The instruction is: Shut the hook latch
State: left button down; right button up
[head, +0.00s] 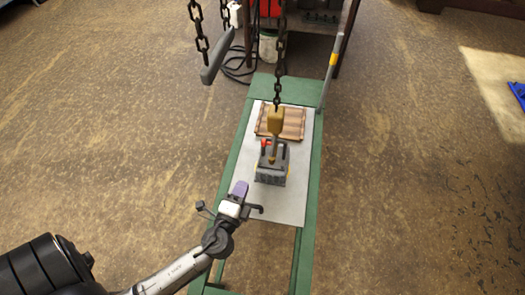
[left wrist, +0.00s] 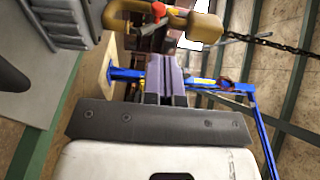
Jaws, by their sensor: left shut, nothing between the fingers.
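A brass-yellow hook (head: 275,120) hangs on a dark chain (head: 281,60) over the green bench and meets the top of a grey block (head: 271,178). A small red part (head: 265,144), perhaps the latch, sits beside the hook's lower end. In the left wrist view the hook's yellow body (left wrist: 205,28), curved end (left wrist: 124,12) and red part (left wrist: 158,9) show at the top. Whether the latch is open I cannot tell. My left gripper (head: 240,188) is shut and empty, its purple fingers (left wrist: 172,78) together, apart from the block at its lower left. My right gripper is not in view.
The block stands on a pale board (head: 290,205) on the green bench (head: 316,165). A brown wooden slatted piece (head: 294,122) lies behind it. A second chain (head: 197,25) and a grey bar (head: 218,58) hang at upper left. Open floor lies on both sides.

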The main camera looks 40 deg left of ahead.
pick_arm(q)
jog(key=w, duration=0.1)
jog(key=b, duration=0.2)
send_near(262, 145)
jog(key=shift+x, duration=3.75)
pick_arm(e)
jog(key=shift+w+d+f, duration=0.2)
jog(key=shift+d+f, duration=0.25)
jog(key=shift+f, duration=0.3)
pick_arm(q)
jog(key=f+b, duration=0.1)
jog(key=b, duration=0.2)
jog(key=t+b, duration=0.1)
jog(key=b, duration=0.2)
jog(key=shift+w+a+f+t, duration=0.2)
jog(key=shift+w+f+t, duration=0.1)
jog(key=shift+w+f, duration=0.05)
jog(key=shift+r+b, duration=0.15)
jog(key=shift+b, duration=0.35)
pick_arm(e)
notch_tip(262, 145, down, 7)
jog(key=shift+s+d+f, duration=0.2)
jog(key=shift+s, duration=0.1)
